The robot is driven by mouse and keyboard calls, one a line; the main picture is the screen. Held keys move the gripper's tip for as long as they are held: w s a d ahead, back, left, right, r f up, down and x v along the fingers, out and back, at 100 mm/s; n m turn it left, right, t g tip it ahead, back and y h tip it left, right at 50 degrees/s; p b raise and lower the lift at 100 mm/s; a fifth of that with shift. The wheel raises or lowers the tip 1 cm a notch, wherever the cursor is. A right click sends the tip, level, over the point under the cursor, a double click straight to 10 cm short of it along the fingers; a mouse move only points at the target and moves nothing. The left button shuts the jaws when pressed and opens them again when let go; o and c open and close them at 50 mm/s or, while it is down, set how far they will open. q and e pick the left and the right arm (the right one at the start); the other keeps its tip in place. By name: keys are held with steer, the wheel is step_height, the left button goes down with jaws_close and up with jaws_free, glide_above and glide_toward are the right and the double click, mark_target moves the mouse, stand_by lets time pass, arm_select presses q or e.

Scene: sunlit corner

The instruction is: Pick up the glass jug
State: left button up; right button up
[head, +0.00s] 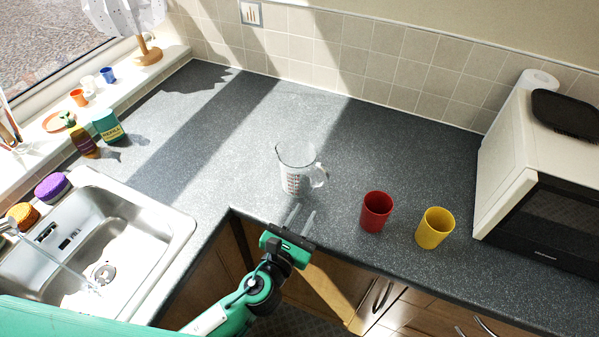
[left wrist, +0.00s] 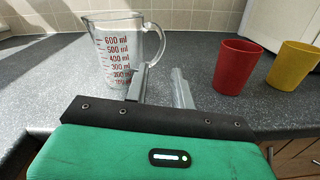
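The glass jug (head: 296,170) is a clear measuring jug standing upright on the dark speckled counter, with its handle to the right. In the left wrist view the jug (left wrist: 115,50) shows red ml markings and its handle beside the fingers. My left gripper (head: 300,217) is at the counter's front edge, just in front of the jug, apart from it as far as the head view shows. In the left wrist view its two fingers (left wrist: 160,85) stand apart with nothing between them. My right gripper is in neither view.
A red cup (head: 376,211) and a yellow cup (head: 434,228) stand right of the jug. A microwave (head: 540,185) is at the far right. The sink (head: 110,250) lies to the left. The counter (head: 230,130) behind the jug is clear.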

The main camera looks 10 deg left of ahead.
mark_target(325, 179)
arm_select(q)
steer(key=p+x, duration=0.2)
steer(key=x, duration=0.7)
steer(key=shift+d, duration=0.15)
steer(key=x, duration=0.4)
steer(key=shift+w+p, duration=0.15)
steer(key=shift+p, duration=0.25)
steer(key=shift+w+d+f, duration=0.1)
steer(key=shift+w+d, duration=0.05)
steer(key=shift+w, duration=0.1)
steer(key=shift+s, duration=0.1)
steer(key=shift+c, duration=0.5)
jaws_close()
